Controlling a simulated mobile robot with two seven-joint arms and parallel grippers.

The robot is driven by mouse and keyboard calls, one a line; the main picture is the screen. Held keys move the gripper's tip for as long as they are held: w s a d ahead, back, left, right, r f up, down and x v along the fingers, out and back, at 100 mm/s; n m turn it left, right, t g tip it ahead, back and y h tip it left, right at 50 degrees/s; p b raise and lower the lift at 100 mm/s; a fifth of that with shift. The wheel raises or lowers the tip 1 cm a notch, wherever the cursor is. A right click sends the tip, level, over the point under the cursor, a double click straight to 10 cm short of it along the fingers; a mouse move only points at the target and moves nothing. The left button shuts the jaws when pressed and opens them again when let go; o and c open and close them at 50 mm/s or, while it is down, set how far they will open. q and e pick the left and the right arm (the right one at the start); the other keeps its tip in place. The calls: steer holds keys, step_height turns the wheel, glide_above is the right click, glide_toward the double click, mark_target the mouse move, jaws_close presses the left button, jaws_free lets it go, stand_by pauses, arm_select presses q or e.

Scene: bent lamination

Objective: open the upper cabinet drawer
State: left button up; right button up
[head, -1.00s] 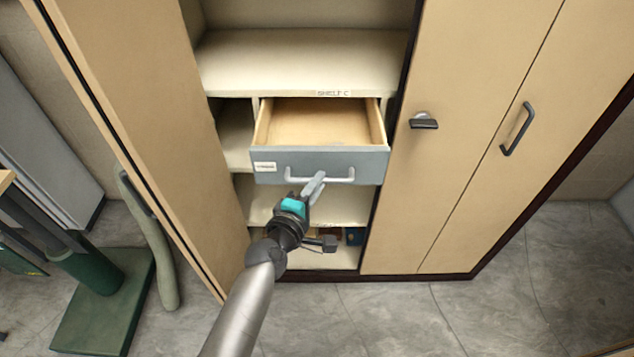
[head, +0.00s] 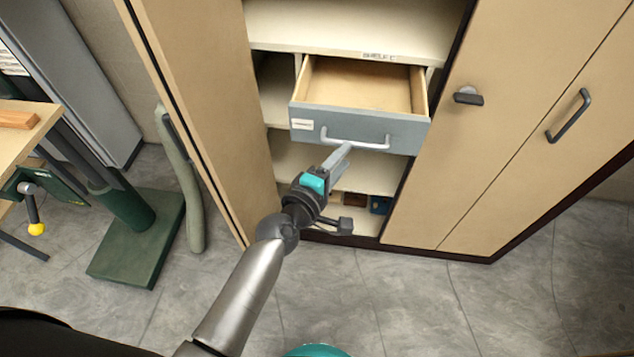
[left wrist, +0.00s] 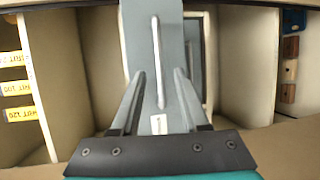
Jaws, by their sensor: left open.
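The upper drawer (head: 360,129) has a grey front and a pale inside and stands pulled out of the open cabinet, its inside looking empty. Its light bar handle (head: 355,143) runs across the front. My left gripper (head: 346,149) is open, with its fingertips at the middle of the handle. In the left wrist view the handle (left wrist: 157,55) shows in the gap between the two fingers (left wrist: 159,72), with the drawer front (left wrist: 187,100) behind it. Whether the fingers touch the handle cannot be told. My right gripper is not in view.
The open cabinet door (head: 200,110) stands left of the drawer, close to my left arm. Closed doors (head: 530,110) are on the right. A workbench (head: 40,125) and a green stand base (head: 135,240) are at the left. The grey floor (head: 390,300) in front is clear.

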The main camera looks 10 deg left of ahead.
arm_select(q)
steer(key=v, duration=1)
steer(key=shift+s, duration=0.2)
steer(key=shift+a+r, duration=0.1)
steer(key=s+a+f+m+g+y+b, duration=0.1)
steer(key=s+a+f+m+g+b, duration=0.15)
steer(key=f, duration=0.85)
steer(key=s+a+f+m+g+y+b, duration=0.1)
steer(key=s+f+m+g, duration=0.2)
steer(key=f, duration=0.7)
steer(key=s+a+f+m+g+y+b, duration=0.1)
steer(key=s+a+f+m+g+b, duration=0.3)
steer(key=f, duration=0.7)
steer(key=s+a+f+m+g+y+b, duration=0.1)
steer(key=s+a+f+m+g, duration=0.1)
steer(key=s+f, duration=0.6)
steer(key=s+a+f+m+g+y, duration=0.2)
steer(key=s+f+m, duration=0.3)
steer(key=s+f, duration=0.4)
steer(key=s+a, duration=0.1)
steer(key=s, duration=0.5)
steer(key=shift+b, duration=0.35)
steer(key=shift+w+a+f, duration=0.1)
steer(key=shift+f, duration=0.05)
